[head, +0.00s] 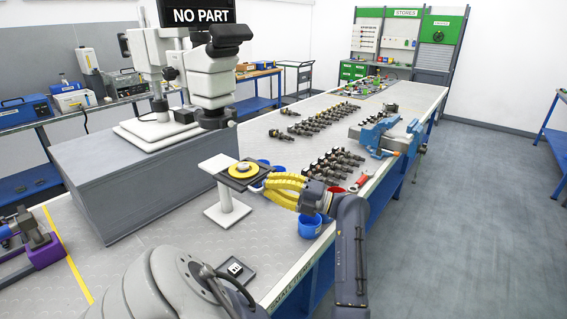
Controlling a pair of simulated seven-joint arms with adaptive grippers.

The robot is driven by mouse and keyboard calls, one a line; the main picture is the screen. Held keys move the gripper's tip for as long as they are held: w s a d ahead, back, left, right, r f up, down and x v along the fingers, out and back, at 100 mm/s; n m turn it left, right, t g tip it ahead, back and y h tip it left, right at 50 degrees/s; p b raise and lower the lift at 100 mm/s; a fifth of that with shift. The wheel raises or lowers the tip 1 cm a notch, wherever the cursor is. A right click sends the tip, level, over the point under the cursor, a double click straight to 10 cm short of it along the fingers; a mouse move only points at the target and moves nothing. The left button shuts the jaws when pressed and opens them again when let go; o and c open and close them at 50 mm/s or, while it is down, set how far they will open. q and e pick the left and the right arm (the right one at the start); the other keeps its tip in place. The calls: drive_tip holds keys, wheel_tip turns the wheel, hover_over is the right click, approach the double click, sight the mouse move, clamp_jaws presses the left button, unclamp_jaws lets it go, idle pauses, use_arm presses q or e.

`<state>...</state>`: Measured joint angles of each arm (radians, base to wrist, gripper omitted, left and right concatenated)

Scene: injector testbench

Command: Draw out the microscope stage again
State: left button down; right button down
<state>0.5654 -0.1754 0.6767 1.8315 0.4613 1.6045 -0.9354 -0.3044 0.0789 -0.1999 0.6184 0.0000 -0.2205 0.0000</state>
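The microscope (211,75) stands on a grey block at the left, with its white base plate (150,132) under it. In front of it, a dark square plate (232,182) with a yellow ring (243,170) sits on a white pillar stand (228,208). This looks like the stage, and it is clear of the microscope's base.
A blue vise (380,132) is at the right edge. A small black tray (236,270) lies in front.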

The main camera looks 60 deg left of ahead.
use_arm(q)
drive_tip(key=shift+w+d, duration=0.1)
drive_tip(key=shift+d, duration=0.25)
drive_tip(key=c, duration=1.5)
unclamp_jaws()
drive_tip(key=v, duration=0.7)
drive_tip(key=shift+d, duration=0.15)
